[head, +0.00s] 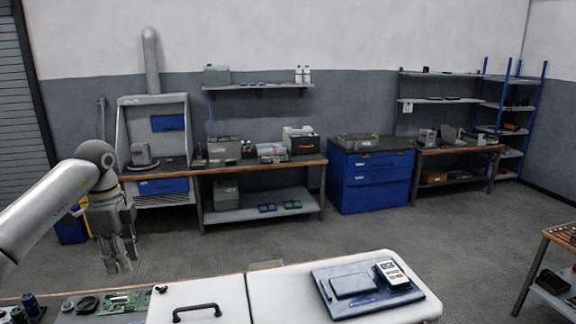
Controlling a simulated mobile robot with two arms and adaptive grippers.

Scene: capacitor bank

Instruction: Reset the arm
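My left arm comes in from the left edge, and its gripper (118,254) hangs pointing down in front of the left workbench. It is well above the floor and beyond the near bench top. Its fingers look dark and close together, and I cannot make out a clear gap or anything held. My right arm and gripper are not in the head view.
The near bench carries a green circuit board (118,302), a black handle (197,312) and a blue-grey tray (368,290) with a meter (391,273). Workbenches and a blue cabinet (370,175) line the far wall. A side table (548,275) stands right. The middle floor is clear.

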